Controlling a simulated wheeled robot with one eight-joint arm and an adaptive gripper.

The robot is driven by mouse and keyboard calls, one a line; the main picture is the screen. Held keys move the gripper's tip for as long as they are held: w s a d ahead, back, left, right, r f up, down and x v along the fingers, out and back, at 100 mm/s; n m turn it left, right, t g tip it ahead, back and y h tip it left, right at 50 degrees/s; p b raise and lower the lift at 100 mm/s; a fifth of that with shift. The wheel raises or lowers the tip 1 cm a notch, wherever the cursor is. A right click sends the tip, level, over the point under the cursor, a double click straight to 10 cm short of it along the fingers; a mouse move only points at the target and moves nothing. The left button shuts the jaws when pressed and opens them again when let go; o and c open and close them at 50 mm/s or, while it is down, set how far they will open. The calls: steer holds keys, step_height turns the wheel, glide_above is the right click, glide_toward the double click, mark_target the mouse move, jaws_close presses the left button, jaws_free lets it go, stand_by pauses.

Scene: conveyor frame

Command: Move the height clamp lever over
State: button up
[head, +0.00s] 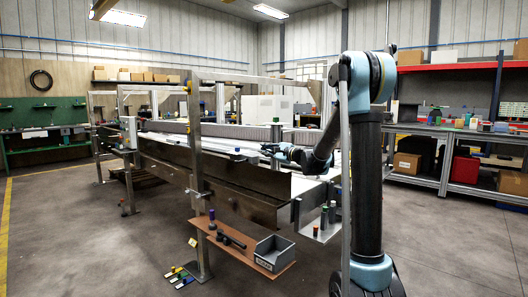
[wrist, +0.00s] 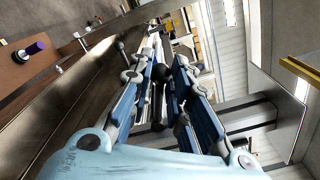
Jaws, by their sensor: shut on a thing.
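In the wrist view, my gripper (wrist: 163,60) has its two blue-padded fingers closed in on a thin lever with a black ball knob (wrist: 161,72). A second dark round end (wrist: 158,127) shows lower down between the fingers. I take this as the height clamp lever; the exact contact is hard to see. In the head view, my gripper (head: 268,149) reaches left over the near side of the conveyor frame (head: 230,178). The lever is too small to tell there and is partly hidden by my gripper.
A brown shelf (head: 228,240) at the frame's near side holds a grey bin (head: 273,252), dark tools and a purple-topped item (wrist: 36,47). A steel post (head: 196,150) stands left of my gripper. Colored-handled tools lie on the floor.

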steer(key=shift+o, duration=0.2)
steer(key=shift+s+a+f, duration=0.1)
steer(key=shift+s+f, duration=0.05)
steer(key=shift+f, duration=0.4)
steer(key=shift+o, duration=0.2)
steer(key=shift+f, duration=0.15)
steer(key=shift+o, duration=0.4)
steer(key=shift+s+f, duration=0.15)
steer(key=shift+f, duration=0.45)
steer(key=o, duration=0.9)
steer(key=shift+a, duration=0.1)
